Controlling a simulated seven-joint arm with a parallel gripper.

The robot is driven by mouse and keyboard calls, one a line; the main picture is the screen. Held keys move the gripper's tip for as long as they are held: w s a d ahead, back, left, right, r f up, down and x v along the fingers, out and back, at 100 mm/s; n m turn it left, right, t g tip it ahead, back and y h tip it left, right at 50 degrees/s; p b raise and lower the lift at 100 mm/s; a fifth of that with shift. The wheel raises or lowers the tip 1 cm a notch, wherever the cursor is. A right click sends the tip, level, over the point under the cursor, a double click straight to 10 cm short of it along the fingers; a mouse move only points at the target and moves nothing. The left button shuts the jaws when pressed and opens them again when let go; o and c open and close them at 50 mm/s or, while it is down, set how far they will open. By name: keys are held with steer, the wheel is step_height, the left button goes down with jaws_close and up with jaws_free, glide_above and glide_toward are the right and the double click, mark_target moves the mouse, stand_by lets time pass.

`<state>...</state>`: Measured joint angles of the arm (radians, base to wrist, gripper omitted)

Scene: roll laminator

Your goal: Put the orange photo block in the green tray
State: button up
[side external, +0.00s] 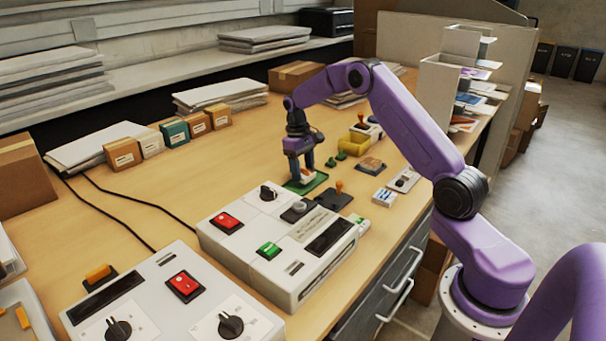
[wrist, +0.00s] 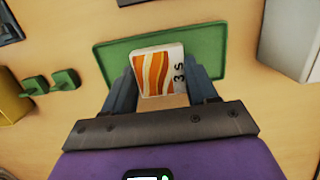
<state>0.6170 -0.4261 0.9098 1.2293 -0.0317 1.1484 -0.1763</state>
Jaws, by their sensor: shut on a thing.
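The orange photo block (wrist: 158,72), white-edged with an orange wavy picture and dark marks on its right side, is between my gripper's fingers (wrist: 165,90) in the wrist view. My gripper is shut on it. The green tray (wrist: 112,54) lies flat behind and under the block in that view, so the block is over the tray's area. In the side view my gripper (side external: 302,166) points down over the green tray (side external: 293,187), with the block (side external: 307,179) showing small between its fingers. I cannot tell whether the block touches the tray floor.
A white laminator (side external: 260,262) with red and green switches stands close in front of the tray. Small green pieces (wrist: 50,83) and a yellow object (wrist: 12,100) lie left of the tray in the wrist view. Several small boxes (side external: 174,132) line the table's back.

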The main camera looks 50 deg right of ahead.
steer(key=shift+f, duration=0.95)
steer(key=shift+f, duration=0.1)
steer(key=o, duration=1.1)
steer(key=shift+o, duration=0.2)
